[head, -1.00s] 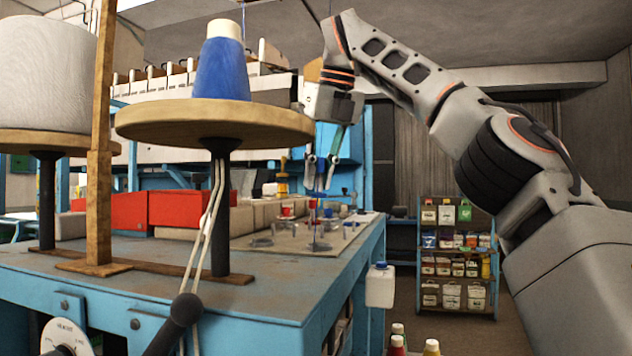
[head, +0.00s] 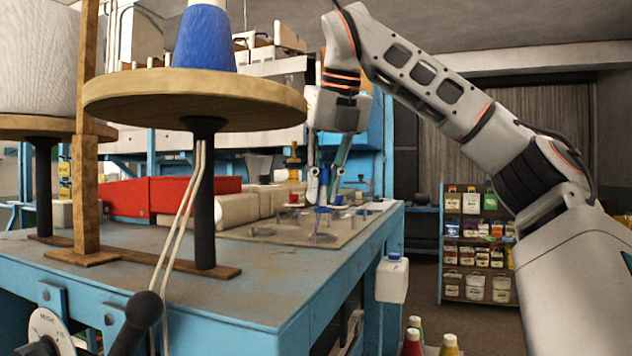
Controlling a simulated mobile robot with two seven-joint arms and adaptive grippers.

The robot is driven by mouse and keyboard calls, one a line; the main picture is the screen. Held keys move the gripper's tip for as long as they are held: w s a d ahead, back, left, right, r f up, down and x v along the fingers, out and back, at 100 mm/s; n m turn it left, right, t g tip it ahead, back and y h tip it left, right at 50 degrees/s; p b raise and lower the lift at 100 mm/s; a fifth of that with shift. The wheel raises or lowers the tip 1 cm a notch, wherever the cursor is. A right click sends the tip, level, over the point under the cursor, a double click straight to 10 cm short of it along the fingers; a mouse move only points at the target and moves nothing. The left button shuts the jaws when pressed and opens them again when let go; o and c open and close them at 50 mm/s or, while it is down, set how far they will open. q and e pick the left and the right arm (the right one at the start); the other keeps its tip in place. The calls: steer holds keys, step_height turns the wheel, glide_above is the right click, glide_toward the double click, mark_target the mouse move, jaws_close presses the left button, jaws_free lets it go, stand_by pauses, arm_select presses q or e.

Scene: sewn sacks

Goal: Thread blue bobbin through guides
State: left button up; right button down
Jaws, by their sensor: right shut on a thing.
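My right gripper (head: 323,200) reaches down from the upper right over the plate at the far end of the blue bench. Its fingers are shut on a small blue thing at their tips, which looks like the blue bobbin (head: 322,211); the fingers hide part of it. Small metal posts and rings, which look like the guides (head: 320,238), stand on the tan plate (head: 285,239) around and below the tips. I cannot tell whether the bobbin touches any of them. A large blue thread cone (head: 205,42) stands on a round wooden disc (head: 195,92) at the front left. My left gripper is out of view.
A white cone (head: 42,60) and a wooden post (head: 86,190) stand at left. A white bottle (head: 392,279) hangs at the bench's right edge. A stocked shelf (head: 478,245) stands beyond.

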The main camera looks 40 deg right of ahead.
mark_target(324, 202)
steer(key=shift+f, duration=2.3)
steer(key=c, duration=1.9)
jaws_free()
steer(key=v, duration=1.2)
steer(key=shift+r, duration=0.1)
